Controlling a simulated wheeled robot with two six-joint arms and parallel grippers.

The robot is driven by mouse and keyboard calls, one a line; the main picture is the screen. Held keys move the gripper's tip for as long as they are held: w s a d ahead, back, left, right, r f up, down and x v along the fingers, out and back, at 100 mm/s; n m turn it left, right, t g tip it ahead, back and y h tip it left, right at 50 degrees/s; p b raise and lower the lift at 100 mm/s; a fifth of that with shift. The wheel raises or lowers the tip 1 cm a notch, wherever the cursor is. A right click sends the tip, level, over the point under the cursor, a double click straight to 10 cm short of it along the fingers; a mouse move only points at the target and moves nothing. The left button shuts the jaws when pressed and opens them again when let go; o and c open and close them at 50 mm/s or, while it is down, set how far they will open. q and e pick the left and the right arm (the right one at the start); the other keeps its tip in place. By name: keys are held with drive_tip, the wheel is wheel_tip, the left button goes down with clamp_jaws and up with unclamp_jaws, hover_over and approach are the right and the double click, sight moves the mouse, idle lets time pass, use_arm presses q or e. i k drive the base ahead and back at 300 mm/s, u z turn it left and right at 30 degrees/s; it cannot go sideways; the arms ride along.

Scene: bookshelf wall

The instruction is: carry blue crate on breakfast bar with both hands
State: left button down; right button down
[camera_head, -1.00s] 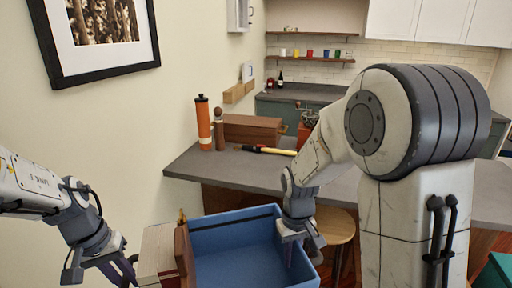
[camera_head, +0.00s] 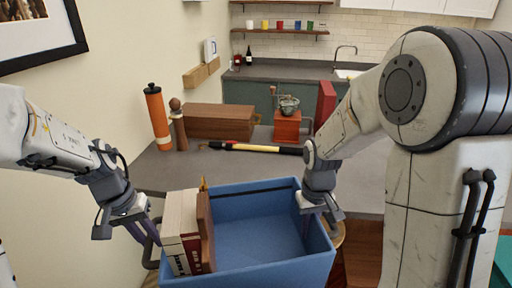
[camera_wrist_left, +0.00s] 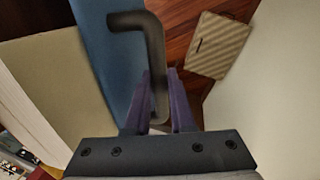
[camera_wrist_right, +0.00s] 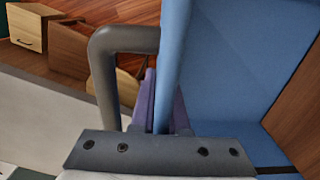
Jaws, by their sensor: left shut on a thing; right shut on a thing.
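The blue crate (camera_head: 262,274) is low in the centre of the head view, held in front of the breakfast bar (camera_head: 225,168) and overlapping its near edge in the picture. Upright books (camera_head: 176,228) and a brown board-like thing (camera_head: 206,232) stand at its left side. My left gripper (camera_head: 152,236) is at the crate's left side; in the left wrist view its fingers (camera_wrist_left: 160,98) are shut around the grey handle (camera_wrist_left: 152,50). My right gripper (camera_head: 312,216) is at the right side; in the right wrist view its fingers (camera_wrist_right: 164,104) are shut on the crate's wall, beside another grey handle (camera_wrist_right: 104,68).
On the bar stand an orange bottle (camera_head: 157,118), a pepper mill (camera_head: 178,124), a brown box (camera_head: 218,121) and a red coffee grinder (camera_head: 287,127). A black-and-yellow long tool (camera_head: 254,148) lies before them. Bare grey top shows nearer me. A stool (camera_head: 339,235) is beside the crate.

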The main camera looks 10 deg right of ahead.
sight(297, 173)
drive_tip(key=z, duration=0.35)
drive_tip(key=i, duration=1.55)
drive_tip(key=z, duration=0.3)
